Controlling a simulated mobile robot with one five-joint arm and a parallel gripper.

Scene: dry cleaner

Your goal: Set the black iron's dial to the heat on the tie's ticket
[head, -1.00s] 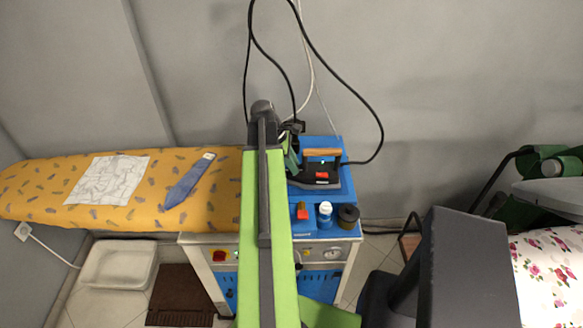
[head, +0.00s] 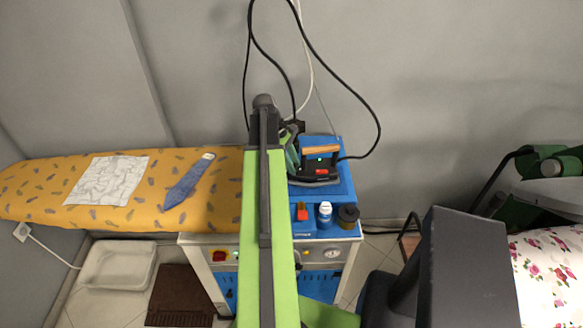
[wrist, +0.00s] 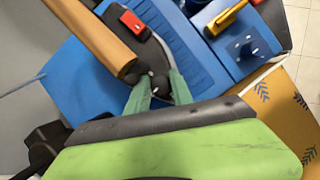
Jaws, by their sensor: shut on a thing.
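The black iron (head: 318,177) with a wooden handle (head: 321,149) and a red button stands on the blue top of the steam unit. In the wrist view its black body (wrist: 152,52), handle and red button show close up. My gripper (wrist: 158,86) has its green fingers shut on a small dark round knob at the iron's end, which looks like its dial. The dial's marks cannot be read. In the head view my arm partly hides the gripper. The blue tie (head: 186,184) lies on the ironing board with a white ticket (head: 208,156) at its upper end; its print is unreadable.
The yellow patterned board (head: 50,180) also holds a white cloth (head: 106,180). A red-topped item (head: 302,212), a white-and-blue bottle (head: 325,214) and a dark round container (head: 348,214) stand in front of the iron. Black cables hang above it.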

